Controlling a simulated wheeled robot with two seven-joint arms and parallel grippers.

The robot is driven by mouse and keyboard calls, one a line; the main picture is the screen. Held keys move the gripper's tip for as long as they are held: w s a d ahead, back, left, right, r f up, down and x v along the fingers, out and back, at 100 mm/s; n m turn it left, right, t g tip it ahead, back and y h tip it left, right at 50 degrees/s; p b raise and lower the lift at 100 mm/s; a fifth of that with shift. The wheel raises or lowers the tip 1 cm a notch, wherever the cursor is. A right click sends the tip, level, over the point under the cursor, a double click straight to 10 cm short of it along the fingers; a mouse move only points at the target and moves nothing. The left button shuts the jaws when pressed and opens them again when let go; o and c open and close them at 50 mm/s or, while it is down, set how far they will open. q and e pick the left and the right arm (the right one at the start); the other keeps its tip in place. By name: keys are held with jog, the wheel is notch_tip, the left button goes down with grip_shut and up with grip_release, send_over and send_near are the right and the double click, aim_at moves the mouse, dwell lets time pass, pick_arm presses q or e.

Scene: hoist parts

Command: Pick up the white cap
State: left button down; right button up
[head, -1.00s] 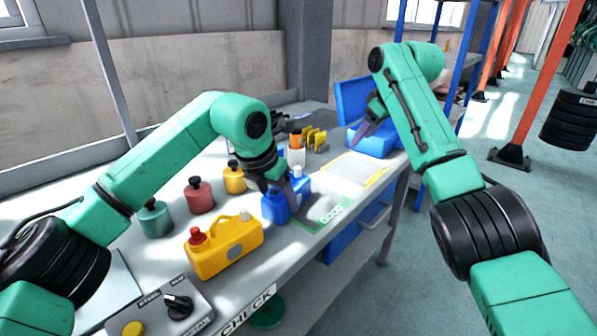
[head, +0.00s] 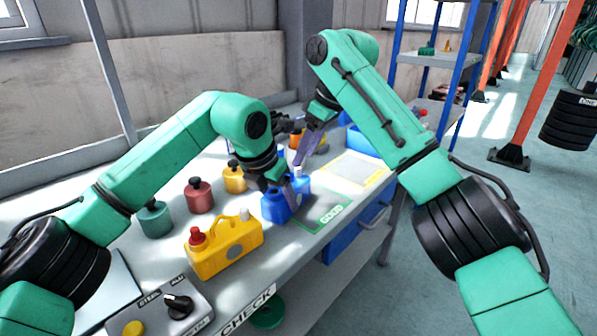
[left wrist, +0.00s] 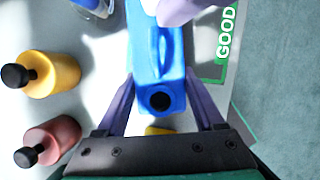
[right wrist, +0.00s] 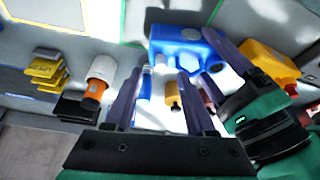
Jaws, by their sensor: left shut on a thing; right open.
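The white cap (head: 298,171) sits on top of the far end of the blue jug (head: 273,207). My left gripper (head: 288,194) is shut on this jug, with one finger on each side of its body; the left wrist view shows the jug's handle and a dark open hole in its near end. My right gripper (head: 303,153) is open and empty, just above the cap. Its purple fingers (right wrist: 158,75) also show apart in the right wrist view, with the blue jug (right wrist: 172,42) beyond them.
A yellow jug (head: 222,248) with a red cap stands in front. Teal, red and yellow pots (head: 234,179) with black knobs stand at left. A green GOOD frame (head: 325,216) lies beside the blue jug. A bare yellow-edged area (head: 357,169) lies to the right.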

aim_at(300, 168)
jog(key=x, duration=0.3)
jog(key=shift+s+f, duration=0.25)
jog(key=shift+f, duration=0.25)
jog(key=shift+a, duration=0.15)
jog(key=c, duration=0.8)
jog(key=shift+a+f, duration=0.1)
jog(key=shift+f, duration=0.05)
grip_shut()
